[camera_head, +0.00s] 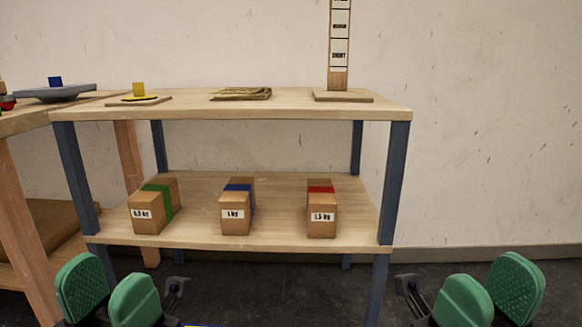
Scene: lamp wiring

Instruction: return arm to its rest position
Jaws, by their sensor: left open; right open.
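My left gripper (108,299) is at the lower left of the head view, with its two green finger pads spread apart and nothing between them. My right gripper (490,296) is at the lower right, also with its green pads apart and empty. Both are low in the picture, in front of the shelf table, and touch nothing that I can see. The arms behind them are mostly cut off by the bottom edge.
A two-level wooden table (290,107) stands ahead. Its lower shelf holds boxes with a green band (153,206), a blue band (237,207) and a red band (321,209). A labelled wooden post (340,50) stands on top. Another table (20,122) adjoins at left.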

